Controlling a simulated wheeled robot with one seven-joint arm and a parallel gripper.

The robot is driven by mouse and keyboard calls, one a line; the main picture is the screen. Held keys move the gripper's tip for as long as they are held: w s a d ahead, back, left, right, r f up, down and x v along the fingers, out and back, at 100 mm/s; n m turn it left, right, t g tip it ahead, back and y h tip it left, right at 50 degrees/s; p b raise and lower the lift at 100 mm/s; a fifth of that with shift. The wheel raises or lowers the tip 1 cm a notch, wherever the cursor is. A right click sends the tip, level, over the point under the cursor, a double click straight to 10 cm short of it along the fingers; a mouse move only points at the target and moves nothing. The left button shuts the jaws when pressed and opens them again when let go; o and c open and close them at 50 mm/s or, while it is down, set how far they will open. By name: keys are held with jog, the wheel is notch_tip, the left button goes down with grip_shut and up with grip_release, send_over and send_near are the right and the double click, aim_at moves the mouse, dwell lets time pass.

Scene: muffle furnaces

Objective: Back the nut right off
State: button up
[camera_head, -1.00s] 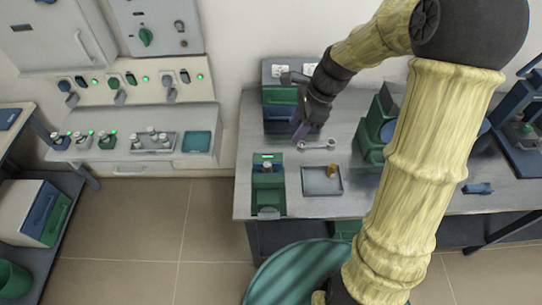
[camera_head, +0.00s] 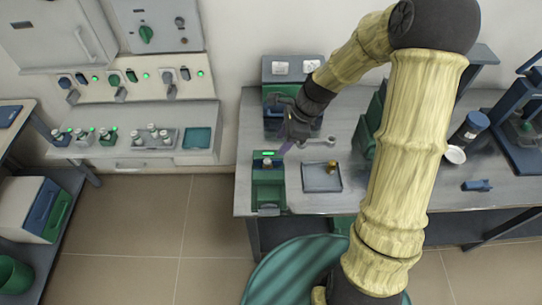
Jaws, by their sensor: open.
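A green fixture (camera_head: 268,190) with a lit green bar stands near the bench's front left edge. A small pale metal piece (camera_head: 267,162) sits on its top; it is too small to tell nut from stud. My gripper (camera_head: 285,149) hangs above the bench, just right of and slightly behind the fixture's top, with a purplish finger pointing down and left. It is open and appears apart from the metal piece.
A grey tray (camera_head: 313,187) with a small brass-coloured piece (camera_head: 332,166) is right of the fixture. Behind my gripper stands a socketed box (camera_head: 282,68). Green equipment (camera_head: 366,135), a blue bottle (camera_head: 470,130) and a white cup (camera_head: 455,155) are farther right.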

aim_at(269, 161)
jog(key=p+x, duration=0.1)
jog(key=x, duration=0.8)
jog(key=shift+f, duration=0.25)
grip_shut()
